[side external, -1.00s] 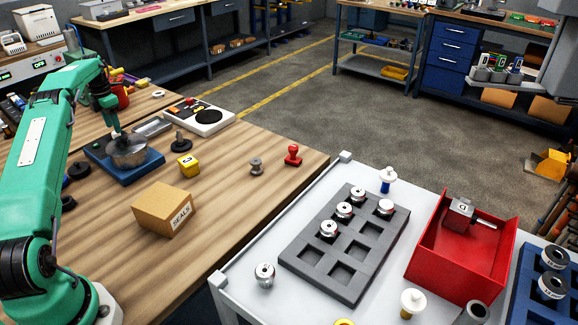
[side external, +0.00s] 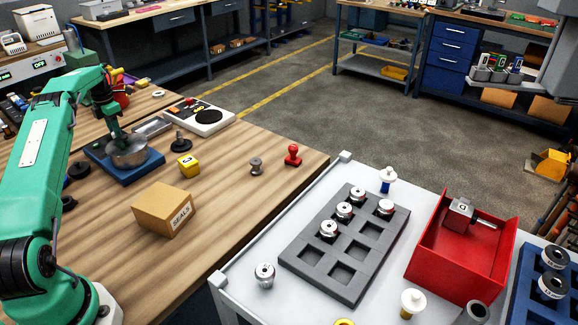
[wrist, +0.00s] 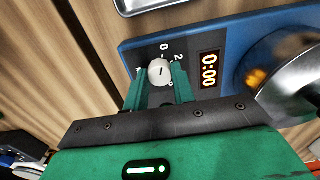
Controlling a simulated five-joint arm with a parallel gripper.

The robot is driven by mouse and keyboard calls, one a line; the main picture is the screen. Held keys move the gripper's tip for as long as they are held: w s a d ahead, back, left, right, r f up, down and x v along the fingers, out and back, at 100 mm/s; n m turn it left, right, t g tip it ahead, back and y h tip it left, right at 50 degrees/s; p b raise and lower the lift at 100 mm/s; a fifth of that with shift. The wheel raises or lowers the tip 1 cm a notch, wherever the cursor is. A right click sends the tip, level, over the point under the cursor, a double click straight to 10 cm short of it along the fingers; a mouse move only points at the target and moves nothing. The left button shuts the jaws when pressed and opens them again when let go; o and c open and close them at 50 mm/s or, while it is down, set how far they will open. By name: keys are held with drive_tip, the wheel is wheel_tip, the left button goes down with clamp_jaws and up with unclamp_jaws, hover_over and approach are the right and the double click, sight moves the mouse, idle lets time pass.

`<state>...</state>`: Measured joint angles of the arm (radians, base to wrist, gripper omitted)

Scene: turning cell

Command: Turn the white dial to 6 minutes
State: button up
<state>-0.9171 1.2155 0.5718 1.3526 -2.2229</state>
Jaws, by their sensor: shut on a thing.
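The white dial (wrist: 160,72) sits on a dark panel of the blue timer base (wrist: 215,32) in the wrist view. My gripper (wrist: 159,78) has one green finger on each side of the dial and is shut on it. The printed 0 and 2 show beyond the dial; other marks are hidden by the fingers. A small dark line shows on the dial's face. The display (wrist: 208,70) beside it reads 0:00. In the side external view the blue base (side external: 97,152) is on the wooden bench; the dial is too small or hidden there.
A round metal pot (side external: 129,152) stands on the blue base, close to my gripper.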

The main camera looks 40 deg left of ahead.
drive_tip(key=shift+m, duration=0.5)
drive_tip(key=m, duration=1.8)
drive_tip(key=shift+m, duration=0.4)
drive_tip(key=m, duration=0.6)
drive_tip(key=shift+r+m, duration=0.1)
drive_tip(key=shift+m, duration=0.3)
drive_tip(key=o, duration=1)
